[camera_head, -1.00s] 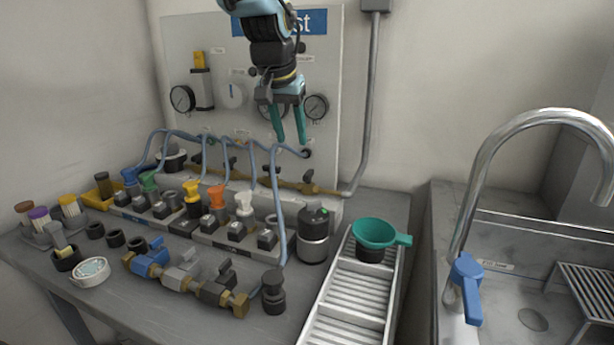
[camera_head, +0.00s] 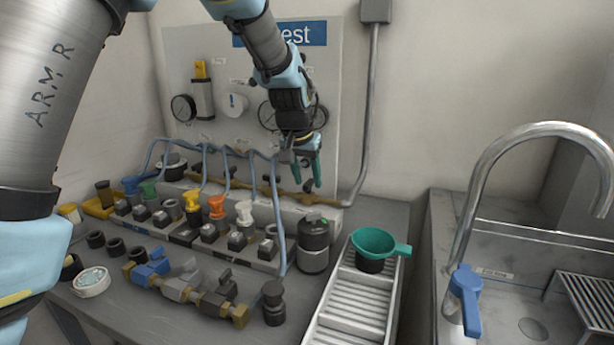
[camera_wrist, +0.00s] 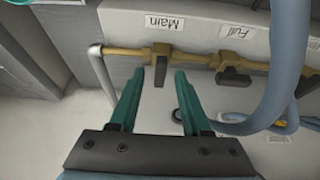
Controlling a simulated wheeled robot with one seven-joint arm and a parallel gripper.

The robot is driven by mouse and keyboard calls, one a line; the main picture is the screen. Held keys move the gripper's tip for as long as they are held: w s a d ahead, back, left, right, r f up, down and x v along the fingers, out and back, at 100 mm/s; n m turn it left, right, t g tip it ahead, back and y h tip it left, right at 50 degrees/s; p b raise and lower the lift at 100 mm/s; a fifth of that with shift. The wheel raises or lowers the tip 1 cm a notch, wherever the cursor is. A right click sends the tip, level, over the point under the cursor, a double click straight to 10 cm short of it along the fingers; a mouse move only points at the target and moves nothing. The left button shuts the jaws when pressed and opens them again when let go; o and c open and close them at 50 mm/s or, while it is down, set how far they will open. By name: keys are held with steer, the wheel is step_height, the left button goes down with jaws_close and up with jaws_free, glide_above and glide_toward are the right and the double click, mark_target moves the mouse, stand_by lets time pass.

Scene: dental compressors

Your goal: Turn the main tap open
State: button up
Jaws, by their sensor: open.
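The main tap (camera_wrist: 161,50) sits on a brass pipe in the wrist view, beside a label reading "Main" (camera_wrist: 164,22). Its short dark handle points down in that view, toward my gripper. My gripper (camera_wrist: 159,73) is open, with its two teal fingertips on either side of the handle's end. I cannot tell whether they touch it. In the head view my gripper (camera_head: 308,180) is low in front of the panel at the right end of the brass pipe. The main tap is small and partly hidden there.
A second tap (camera_wrist: 235,68), labelled "Full", is on the same pipe to the right. A blue hose (camera_wrist: 288,60) loops close to the right finger. In the head view, a black canister (camera_head: 314,243) and a green funnel (camera_head: 375,242) stand below my gripper.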

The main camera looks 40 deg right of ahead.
steer(key=shift+c, duration=0.3)
jaws_close()
stand_by(0.3)
